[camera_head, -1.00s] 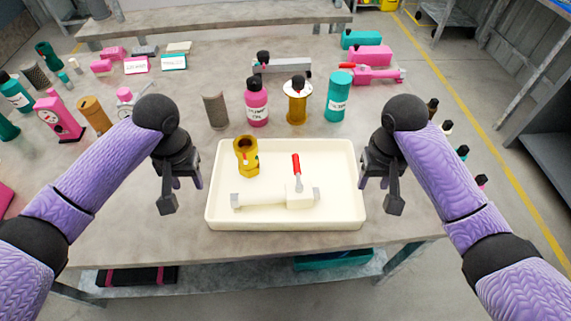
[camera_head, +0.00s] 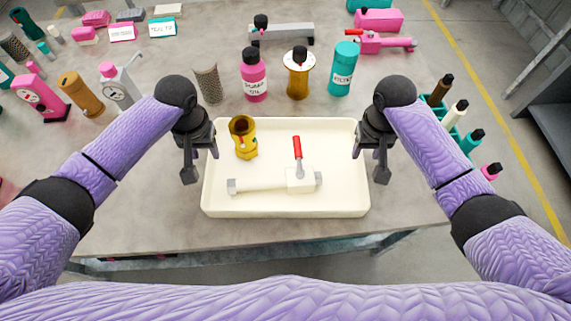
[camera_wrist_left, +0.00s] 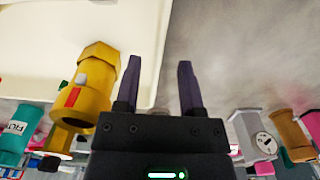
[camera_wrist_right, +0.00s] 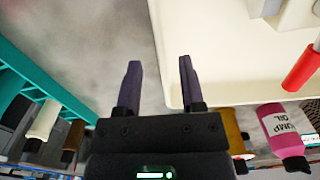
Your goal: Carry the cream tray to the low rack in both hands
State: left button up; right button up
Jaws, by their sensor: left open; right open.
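The cream tray (camera_head: 285,207) lies on the grey table near its front edge. In it are a yellow fitting (camera_head: 243,140) at the back left and a cream valve piece (camera_head: 270,185) with a red handle (camera_head: 297,147). My left gripper (camera_head: 202,165) is open at the tray's left wall; in the left wrist view its fingers (camera_wrist_left: 158,80) point along the wall, one on each side of it. My right gripper (camera_head: 370,165) is open at the tray's right wall; in the right wrist view its fingers (camera_wrist_right: 160,85) also straddle the wall line. Neither visibly grips it.
Behind the tray stand a grey mesh cylinder (camera_head: 207,83), a pink oil bottle (camera_head: 255,78), a gold cylinder (camera_head: 298,78) and a teal filter (camera_head: 342,70). A teal holder with several bottles (camera_head: 455,115) is to the right.

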aim_at(208, 159)
pick_arm(q)
jog(key=shift+f, duration=2.1)
pick_arm(e)
jog(key=shift+f, duration=2.1)
pick_arm(q)
grip_shut()
pick_arm(e)
grip_shut()
jog(key=shift+w, duration=0.1)
